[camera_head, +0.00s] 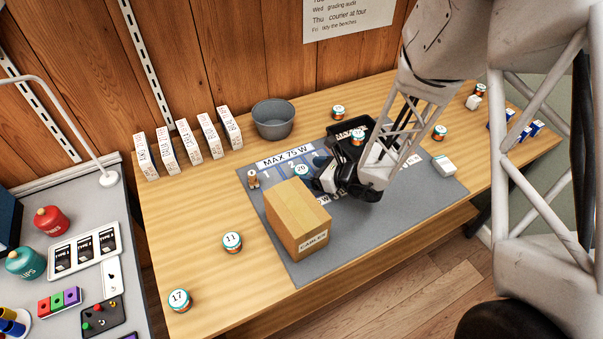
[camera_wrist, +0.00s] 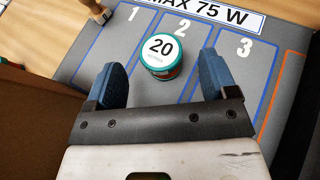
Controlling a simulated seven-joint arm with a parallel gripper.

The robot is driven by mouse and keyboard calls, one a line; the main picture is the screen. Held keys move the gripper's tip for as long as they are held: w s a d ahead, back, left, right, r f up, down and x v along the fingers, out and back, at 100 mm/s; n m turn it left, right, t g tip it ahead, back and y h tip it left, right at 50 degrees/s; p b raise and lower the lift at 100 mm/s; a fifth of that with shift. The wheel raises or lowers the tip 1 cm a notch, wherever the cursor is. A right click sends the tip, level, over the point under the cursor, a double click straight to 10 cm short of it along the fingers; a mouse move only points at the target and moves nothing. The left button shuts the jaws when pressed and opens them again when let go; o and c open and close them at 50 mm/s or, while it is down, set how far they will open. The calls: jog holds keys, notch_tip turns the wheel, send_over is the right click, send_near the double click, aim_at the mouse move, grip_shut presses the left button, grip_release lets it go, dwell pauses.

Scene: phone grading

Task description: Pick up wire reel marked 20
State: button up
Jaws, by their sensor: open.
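The wire reel marked 20 (camera_wrist: 161,57) is a short round reel with a white top and teal rim. It stands upright on the grey mat at strip 2, below the MAX 75 W label. In the head view the reel (camera_head: 301,170) shows just left of my gripper (camera_head: 318,175), partly crowded by it. In the wrist view my gripper (camera_wrist: 160,85) is open, its two blue fingers apart. The reel sits between and slightly beyond the fingertips, with space on both sides. I see no contact.
A cardboard box (camera_head: 297,215) stands close in front of the reel. A small wooden-looking piece (camera_head: 253,179) stands to its left. Reels marked 11 (camera_head: 232,241) and 17 (camera_head: 179,299) stand on the table at left. A grey bowl (camera_head: 273,119) is behind. A black tray (camera_head: 350,131) lies behind my gripper.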

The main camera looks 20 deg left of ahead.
aim_at(305, 171)
jog(key=shift+x, duration=1.45)
jog(key=c, duration=1)
jog(key=shift+r, duration=0.2)
notch_tip(305, 171, up, 10)
jog(key=shift+f, duration=0.15)
